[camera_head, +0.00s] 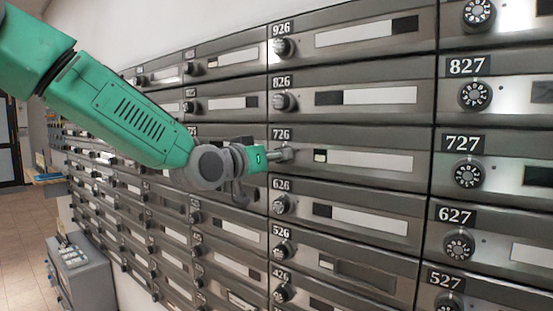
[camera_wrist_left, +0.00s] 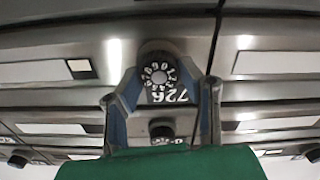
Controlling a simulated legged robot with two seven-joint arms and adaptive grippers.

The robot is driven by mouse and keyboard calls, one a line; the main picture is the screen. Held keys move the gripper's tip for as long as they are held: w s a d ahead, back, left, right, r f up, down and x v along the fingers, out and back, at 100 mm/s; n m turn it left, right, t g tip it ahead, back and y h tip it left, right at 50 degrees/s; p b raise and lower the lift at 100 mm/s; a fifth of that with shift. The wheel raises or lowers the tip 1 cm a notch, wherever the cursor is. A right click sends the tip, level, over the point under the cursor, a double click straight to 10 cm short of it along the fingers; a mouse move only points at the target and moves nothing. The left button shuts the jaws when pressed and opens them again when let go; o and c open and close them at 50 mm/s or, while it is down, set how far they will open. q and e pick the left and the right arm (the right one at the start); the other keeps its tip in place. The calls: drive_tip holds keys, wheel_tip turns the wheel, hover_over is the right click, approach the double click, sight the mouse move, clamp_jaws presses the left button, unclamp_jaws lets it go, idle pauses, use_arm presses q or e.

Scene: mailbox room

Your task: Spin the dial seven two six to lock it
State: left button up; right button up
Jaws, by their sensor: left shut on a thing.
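The mailbox labelled 726 (camera_head: 372,161) is in the middle of the wall in the head view. Its dial is largely hidden there by my left gripper (camera_head: 280,155), which reaches in from the left. In the left wrist view the round black dial with white numbers (camera_wrist_left: 158,74) shows upright in the picture, with the inverted 726 label (camera_wrist_left: 167,95) below it. The fingers of my left gripper (camera_wrist_left: 160,84) stand on either side of the dial, shut on it. The exact finger contact is hard to make out. My right gripper is not in view.
Similar dials sit close by: 826 (camera_head: 283,101) above, 626 (camera_head: 281,204) below and 727 (camera_head: 468,174) to the right. A grey box-shaped unit (camera_head: 82,275) stands at the lower left. Open floor (camera_head: 25,250) shows at the far left.

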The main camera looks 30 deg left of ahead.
use_arm(q)
drive_tip(key=shift+f+m, duration=0.5)
drive_tip(key=shift+m, duration=0.1)
drive_tip(key=o, duration=1)
drive_tip(key=shift+o, duration=0.6)
drive_tip(key=shift+w, duration=0.15)
drive_tip(key=shift+a+r, duration=0.1)
drive_tip(key=shift+r, duration=0.05)
drive_tip(key=shift+r, duration=0.15)
